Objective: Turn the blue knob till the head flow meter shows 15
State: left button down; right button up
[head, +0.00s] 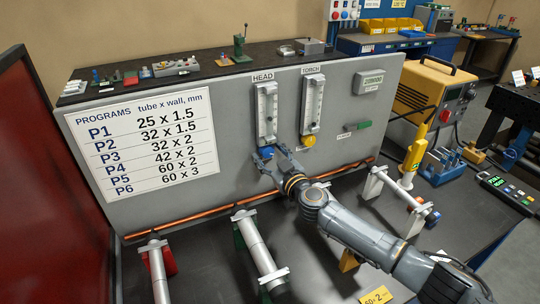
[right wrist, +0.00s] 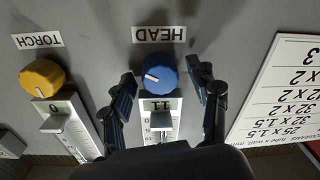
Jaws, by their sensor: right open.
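The blue knob (right wrist: 158,73) is in the right wrist view by the upside-down HEAD label, its white mark pointing left. In the head view the blue knob (head: 266,152) sits at the foot of the head flow meter (head: 267,113), partly hidden by my gripper. My right gripper (head: 269,157) is at the knob. In the right wrist view my right gripper (right wrist: 167,82) is open, one finger on each side of the knob, with gaps showing. My left gripper is out of view.
The torch flow meter (head: 312,104) with its yellow knob (head: 308,141) is close on the right. A programs chart (head: 148,140) fills the panel's left. A copper tube (head: 215,207) runs along the panel's foot, with stands and rollers on the bench in front.

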jog(key=shift+c, duration=0.5)
jog(key=c, duration=1.1)
jog(key=shift+o, duration=0.2)
jog(key=shift+r+m+p, duration=0.15)
jog(key=shift+m+p, duration=0.65)
jog(key=shift+p, duration=0.2)
jog(key=shift+m+p, duration=0.55)
jog(key=shift+m, duration=0.25)
jog(key=shift+m+p, duration=0.4)
jog(key=shift+m, duration=0.6)
jog(key=shift+f+m, duration=0.2)
jog(key=shift+m, duration=0.6)
jog(key=o, duration=1.2)
jog(key=shift+c, duration=0.2)
